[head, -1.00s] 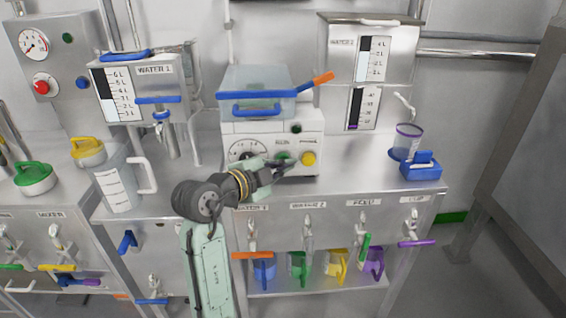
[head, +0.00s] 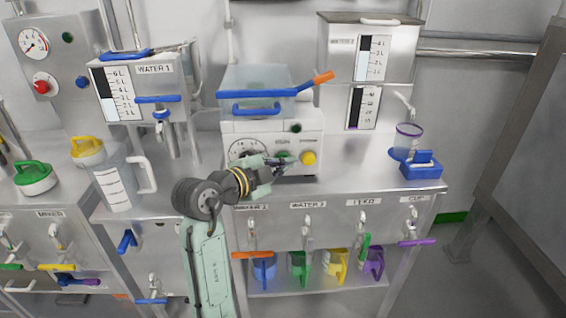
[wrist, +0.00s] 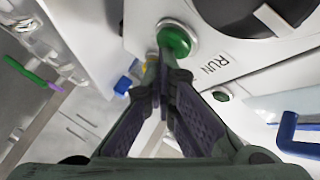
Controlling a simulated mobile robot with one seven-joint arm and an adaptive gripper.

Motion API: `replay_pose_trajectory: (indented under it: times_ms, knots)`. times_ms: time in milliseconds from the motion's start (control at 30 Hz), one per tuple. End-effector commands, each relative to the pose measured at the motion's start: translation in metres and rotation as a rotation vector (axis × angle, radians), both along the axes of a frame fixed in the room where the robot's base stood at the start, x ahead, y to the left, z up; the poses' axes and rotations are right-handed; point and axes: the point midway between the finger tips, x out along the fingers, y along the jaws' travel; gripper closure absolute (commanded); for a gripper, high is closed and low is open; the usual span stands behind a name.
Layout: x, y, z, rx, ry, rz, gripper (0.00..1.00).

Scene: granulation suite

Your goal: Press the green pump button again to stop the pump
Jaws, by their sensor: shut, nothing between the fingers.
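The green button (head: 283,156) sits on the front of a white unit (head: 312,143), between a dial and a yellow button (head: 309,158). In the wrist view the green button (wrist: 175,38) is round, beside a "RUN" label. My gripper (head: 288,162) is shut and empty, its fingertips right at the green button in the head view. In the wrist view my closed fingertips (wrist: 166,66) overlap the button's lower edge. I cannot tell whether they touch it or whether it is pressed in.
A dark green lamp (head: 296,128) sits above the buttons. A clear jug (head: 118,188) stands left, a purple-rimmed cup (head: 408,138) and blue item (head: 421,167) right. The counter between is clear.

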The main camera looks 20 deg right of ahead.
Motion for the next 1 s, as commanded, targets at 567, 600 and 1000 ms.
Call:
replay_pose_trajectory:
  times_ms: [567, 600, 1000]
  knots:
    - [0.0065, -0.0005, -0.0036, -0.001, 0.0, 0.008, 1.0]
    - [0.0054, -0.0003, -0.0045, -0.001, 0.0, 0.008, 1.0]
    - [-0.0011, 0.0012, -0.0053, -0.001, 0.003, 0.006, 1.0]
